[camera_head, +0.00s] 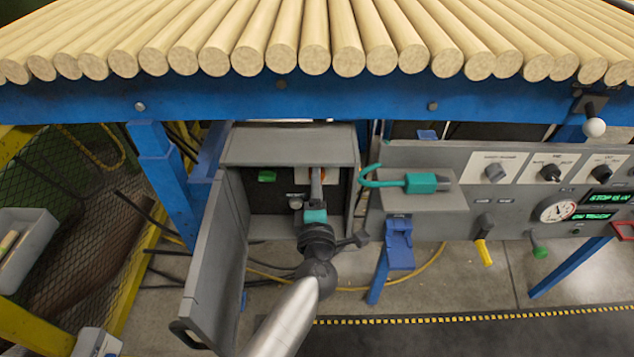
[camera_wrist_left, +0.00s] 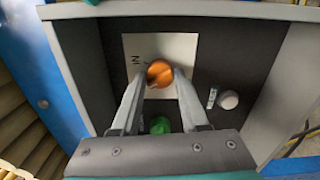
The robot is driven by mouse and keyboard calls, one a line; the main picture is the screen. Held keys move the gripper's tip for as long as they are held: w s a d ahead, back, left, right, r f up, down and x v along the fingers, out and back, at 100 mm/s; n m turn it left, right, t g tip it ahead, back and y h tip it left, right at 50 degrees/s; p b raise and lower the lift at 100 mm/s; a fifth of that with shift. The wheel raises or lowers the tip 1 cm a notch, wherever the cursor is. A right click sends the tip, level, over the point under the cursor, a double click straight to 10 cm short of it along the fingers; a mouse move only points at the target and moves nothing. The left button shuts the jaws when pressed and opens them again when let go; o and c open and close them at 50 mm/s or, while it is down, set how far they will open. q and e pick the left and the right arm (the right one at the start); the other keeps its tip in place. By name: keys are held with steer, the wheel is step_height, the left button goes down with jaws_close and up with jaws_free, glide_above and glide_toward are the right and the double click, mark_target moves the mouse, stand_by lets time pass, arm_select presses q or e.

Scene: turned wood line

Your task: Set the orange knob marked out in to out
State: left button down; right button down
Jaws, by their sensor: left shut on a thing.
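The orange knob (camera_wrist_left: 160,73) is on a white plate (camera_wrist_left: 135,47) on the dark back wall of an open grey cabinet. In the left wrist view, lettering that looks like "IN" stands at the plate's left. The "out" marking is not visible, and I cannot tell the knob's setting. My left gripper (camera_wrist_left: 162,80) has its two fingers on either side of the knob, shut on it. In the head view my left gripper (camera_head: 317,183) reaches into the cabinet (camera_head: 288,148) and hides most of the knob. My right gripper is not in view.
The cabinet's door (camera_head: 215,265) stands open at the left. Near the knob are a green button (camera_wrist_left: 160,125) and a white round knob (camera_wrist_left: 228,99). A control panel (camera_head: 520,205) is farther right.

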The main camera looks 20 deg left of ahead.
arm_select(q)
steer(key=shift+c, duration=2.1)
jaws_free()
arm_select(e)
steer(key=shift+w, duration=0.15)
arm_select(q)
steer(key=p+v, duration=0.2)
steer(key=v, duration=1)
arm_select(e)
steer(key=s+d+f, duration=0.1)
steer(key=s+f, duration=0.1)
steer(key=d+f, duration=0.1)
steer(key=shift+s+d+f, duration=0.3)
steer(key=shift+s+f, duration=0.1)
